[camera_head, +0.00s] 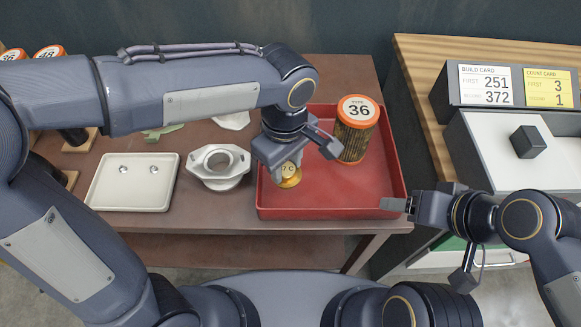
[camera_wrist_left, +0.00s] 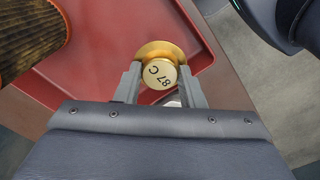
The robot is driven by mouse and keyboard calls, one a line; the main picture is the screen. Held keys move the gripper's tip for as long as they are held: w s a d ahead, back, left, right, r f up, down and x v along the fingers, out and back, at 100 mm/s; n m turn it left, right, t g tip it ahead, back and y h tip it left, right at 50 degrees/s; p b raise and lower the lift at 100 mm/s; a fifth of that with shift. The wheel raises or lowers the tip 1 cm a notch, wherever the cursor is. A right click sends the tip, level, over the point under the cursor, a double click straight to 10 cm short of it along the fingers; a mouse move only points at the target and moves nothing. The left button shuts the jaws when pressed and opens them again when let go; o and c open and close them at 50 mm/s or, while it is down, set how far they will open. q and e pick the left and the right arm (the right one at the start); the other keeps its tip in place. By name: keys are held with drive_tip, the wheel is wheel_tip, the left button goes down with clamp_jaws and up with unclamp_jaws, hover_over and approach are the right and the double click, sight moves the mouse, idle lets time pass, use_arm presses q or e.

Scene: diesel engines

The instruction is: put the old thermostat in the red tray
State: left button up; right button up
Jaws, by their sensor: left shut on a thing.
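The thermostat is a small brass disc with a raised cap marked "87 C" (camera_head: 289,174). It also shows in the left wrist view (camera_wrist_left: 158,76). My left gripper (camera_head: 290,165) is shut on it, with one finger on each side of the cap. The thermostat is over the left part of the red tray (camera_head: 345,205); I cannot tell whether it touches the tray floor. My right gripper (camera_head: 398,204) is near the tray's front right corner. Its fingers are seen edge-on, and nothing shows in them.
A filter marked "36" (camera_head: 357,128) stands in the tray's back right. A pale metal housing (camera_head: 218,167) sits left of the tray, and a white tray with two small balls (camera_head: 133,182) lies farther left. A wooden bench with cards (camera_head: 488,84) is at right.

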sight(290, 171)
use_arm(q)
drive_tip(key=shift+w+d+f, duration=0.15)
drive_tip(key=shift+w+f, duration=0.3)
drive_tip(key=shift+f, duration=0.1)
drive_tip(key=shift+w+d+f, duration=0.15)
drive_tip(key=shift+w+f, duration=0.25)
drive_tip(key=shift+f, duration=0.1)
drive_tip(key=shift+w+d+f, duration=0.1)
drive_tip(key=shift+w+f, duration=0.05)
drive_tip(key=shift+f, duration=0.75)
drive_tip(key=shift+w+f, duration=0.1)
drive_tip(key=shift+f, duration=0.8)
drive_tip(key=shift+f, duration=0.2)
drive_tip(key=o, duration=1)
drive_tip(key=shift+r, duration=0.15)
